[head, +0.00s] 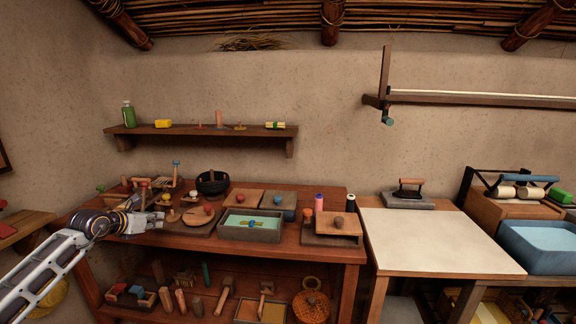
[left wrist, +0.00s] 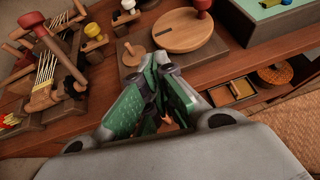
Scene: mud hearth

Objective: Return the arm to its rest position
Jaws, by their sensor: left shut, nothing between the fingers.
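My left gripper (head: 158,219) reaches in from the left in the head view, over the left part of the wooden workbench (head: 300,249). In the left wrist view the green-padded fingers of this gripper (left wrist: 158,62) are closed together with nothing between them. Their tips are near the front edge of the bench, close to a round wooden board (left wrist: 190,32) with a dark red knob. I cannot tell whether the fingertips touch anything. My right gripper does not show in either view.
A grey tray with a pale green inside (head: 250,226) stands mid-bench. A wooden rack with pale strings (left wrist: 50,68) crowds the left side of the wrist view. A pale-topped table (head: 440,242) at the right is clear. A shelf (head: 200,130) hangs above the bench.

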